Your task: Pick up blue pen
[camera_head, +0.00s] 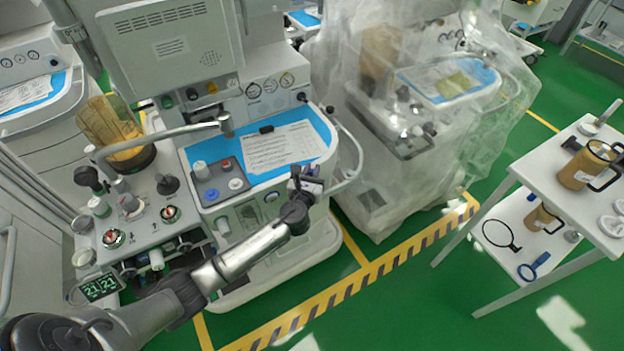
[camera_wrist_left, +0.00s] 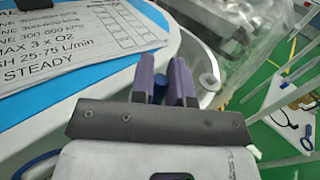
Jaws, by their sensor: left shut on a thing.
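My left gripper (camera_head: 309,184) is at the right front edge of the cart's blue worktop. In the left wrist view its two purple finger pads (camera_wrist_left: 163,78) are close together, with a small dark blue piece, which looks like the blue pen (camera_wrist_left: 160,88), between them. The gripper is shut on it. Most of the pen is hidden by the fingers, and I cannot make it out in the head view. My right gripper is not in view.
The blue worktop (camera_head: 327,130) carries a printed sheet (camera_head: 283,147) and a small black object (camera_head: 266,129). A cart rail (camera_head: 352,160) curves close to the gripper's right. A plastic-covered machine (camera_head: 400,130) stands behind. A white trolley (camera_head: 545,170) with mugs stands at right; green floor lies between.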

